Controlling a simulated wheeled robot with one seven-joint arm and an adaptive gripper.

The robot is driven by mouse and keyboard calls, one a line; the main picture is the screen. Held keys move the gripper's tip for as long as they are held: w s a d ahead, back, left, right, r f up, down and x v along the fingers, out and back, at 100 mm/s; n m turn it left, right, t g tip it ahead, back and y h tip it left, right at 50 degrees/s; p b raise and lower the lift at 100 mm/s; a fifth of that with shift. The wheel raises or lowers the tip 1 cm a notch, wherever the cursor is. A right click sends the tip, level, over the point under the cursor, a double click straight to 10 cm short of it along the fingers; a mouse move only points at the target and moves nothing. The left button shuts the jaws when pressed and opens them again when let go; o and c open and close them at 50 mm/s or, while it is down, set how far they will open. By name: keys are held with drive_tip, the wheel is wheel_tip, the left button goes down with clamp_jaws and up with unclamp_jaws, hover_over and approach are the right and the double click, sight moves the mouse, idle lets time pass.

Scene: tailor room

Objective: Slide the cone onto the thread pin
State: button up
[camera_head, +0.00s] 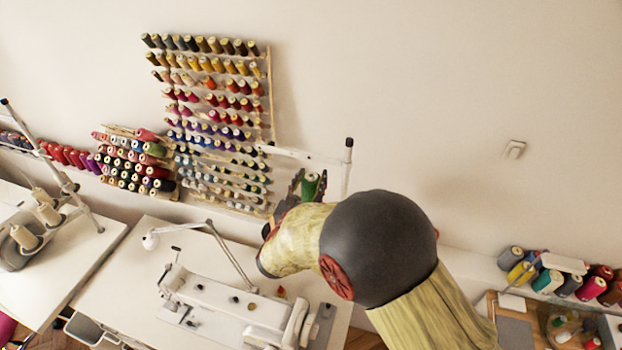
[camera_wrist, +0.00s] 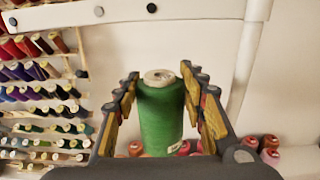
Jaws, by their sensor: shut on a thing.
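My gripper (camera_head: 309,184) is shut on a green thread cone (camera_head: 310,188), held upright in the air above the back of the middle sewing table. In the wrist view the green cone (camera_wrist: 161,118) stands between the two padded fingers, with its pale top facing up. A white thread-stand bar (camera_head: 300,156) with a black-tipped pole (camera_head: 347,165) is just behind and above the cone. The bar (camera_wrist: 190,12) crosses the top of the wrist view, apart from the cone. I cannot tell which pin is the thread pin.
A white sewing machine (camera_head: 225,300) stands on the middle table below my arm. A wall rack (camera_head: 268,95) full of thread spools is at the left, with a smaller spool rack (camera_head: 135,160) beside it. More spools (camera_head: 592,288) lie on the right ledge.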

sight(308, 196)
drive_tip(key=shift+f+b, duration=1.15)
drive_tip(key=shift+f, duration=0.95)
drive_tip(key=shift+f+b, duration=1.55)
drive_tip(key=shift+f, duration=0.25)
wheel_tip(308, 196, down, 12)
drive_tip(key=b, duration=0.9)
drive_tip(key=shift+f, duration=0.2)
drive_tip(key=o, duration=1.3)
idle(0.6)
drive_tip(key=shift+o, duration=0.2)
drive_tip(key=shift+s, duration=0.1)
